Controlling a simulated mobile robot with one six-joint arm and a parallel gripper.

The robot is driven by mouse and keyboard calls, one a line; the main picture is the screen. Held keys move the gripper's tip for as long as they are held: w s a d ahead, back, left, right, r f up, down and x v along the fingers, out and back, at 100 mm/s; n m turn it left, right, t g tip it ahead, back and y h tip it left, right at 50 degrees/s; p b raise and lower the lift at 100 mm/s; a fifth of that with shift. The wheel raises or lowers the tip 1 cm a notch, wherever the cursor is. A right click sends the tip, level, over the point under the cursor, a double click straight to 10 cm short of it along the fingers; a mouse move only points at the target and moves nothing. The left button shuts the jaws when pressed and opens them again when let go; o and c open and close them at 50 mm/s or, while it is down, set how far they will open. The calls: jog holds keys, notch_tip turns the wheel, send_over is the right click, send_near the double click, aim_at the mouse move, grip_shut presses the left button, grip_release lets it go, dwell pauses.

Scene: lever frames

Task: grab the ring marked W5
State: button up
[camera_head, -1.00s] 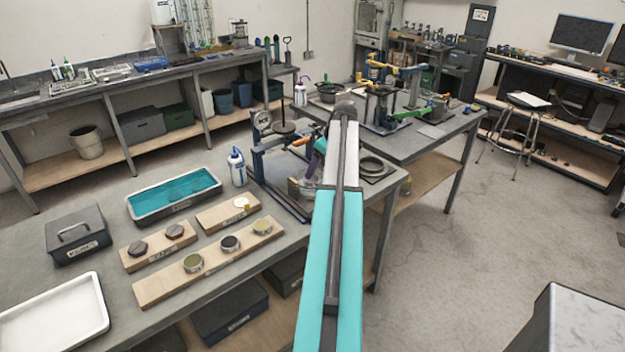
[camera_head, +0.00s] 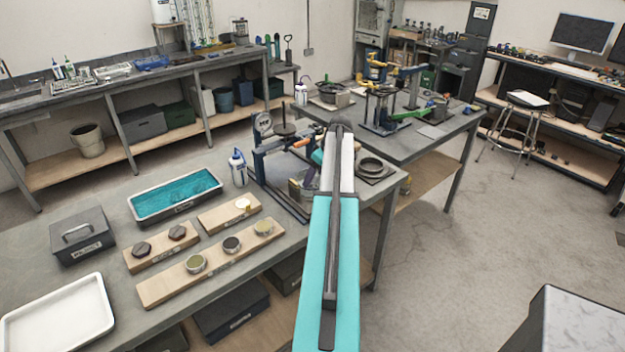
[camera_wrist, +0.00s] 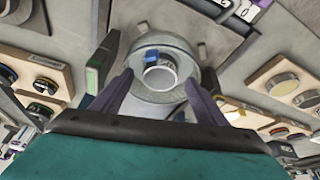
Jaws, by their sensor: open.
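I cannot read a W5 mark in either view. In the wrist view a pale metal ring (camera_wrist: 160,79), with a small blue piece at its upper edge, sits on a round grey base (camera_wrist: 163,47). My gripper (camera_wrist: 160,84) has its two purple fingers spread, one on each side of the ring. I cannot tell whether they touch it. In the head view my own arm hides the gripper and most of that spot. A dark ring (camera_head: 370,164) lies on a plate to the right of my arm.
Wooden boards (camera_head: 213,267) with several round pucks lie on the near bench. A teal-lined tray (camera_head: 176,194), a white bottle (camera_head: 237,168), a dark lidded box (camera_head: 81,236) and a white tray (camera_head: 58,319) stand there too. A blue press frame (camera_head: 262,160) stands close to my arm.

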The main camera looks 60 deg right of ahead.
jog(key=shift+w+f, duration=0.2)
jog(key=shift+f, duration=0.35)
jog(key=shift+c, duration=0.2)
jog(key=c, duration=1.2)
jog(key=shift+r, duration=0.1)
jog(key=shift+r+b, duration=0.95)
jog(key=shift+r, duration=0.6)
jog(key=s+a+b, duration=0.1)
jog(key=s, duration=0.4)
jog(key=s+a+r+b, duration=0.1)
jog(key=s+b, duration=0.1)
jog(key=s, duration=0.3)
jog(key=s+a+b, duration=0.2)
jog(key=s, duration=0.3)
jog(key=shift+s+a+r, duration=0.1)
jog(key=shift+s+r, duration=0.15)
jog(key=shift+r, duration=0.15)
